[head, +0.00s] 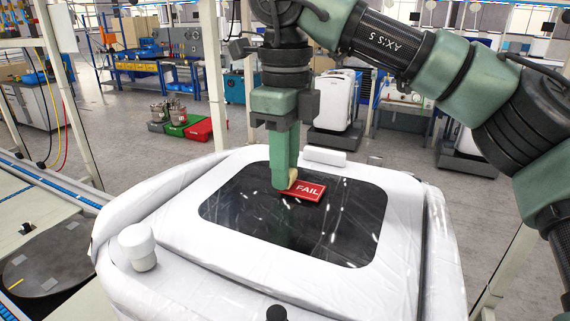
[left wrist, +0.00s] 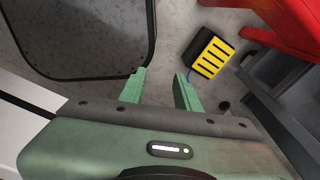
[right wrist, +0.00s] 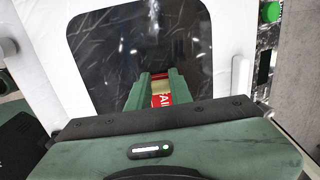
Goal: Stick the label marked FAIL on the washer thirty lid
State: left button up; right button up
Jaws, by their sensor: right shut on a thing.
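The washer lid is a dark glossy panel (head: 345,225) set in the white top of the washer (head: 190,225). The red label marked FAIL (head: 308,191) is at the panel's upper middle. My right gripper (head: 290,185) points down at the label's left end and is shut on it. The label seems to lie on or just above the panel; I cannot tell which. In the right wrist view the label (right wrist: 162,99) shows between the fingers, partly hidden. My left gripper (left wrist: 160,85) is open and empty above the floor, and is not in the head view.
A white knob (head: 137,247) stands on the washer's left corner. A rail bench (head: 35,180) lies at the left. A yellow and black pedal (left wrist: 211,52) and red metalwork (left wrist: 285,30) are near the left gripper. Most of the dark panel is clear.

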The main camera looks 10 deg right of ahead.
jog(key=shift+f, duration=0.35)
dwell(0.4)
jog(key=shift+f, duration=0.1)
dwell(1.1)
jog(key=o, duration=1)
jog(key=o, duration=0.5)
jog(key=shift+r+p, duration=3)
jog(key=shift+r, duration=0.6)
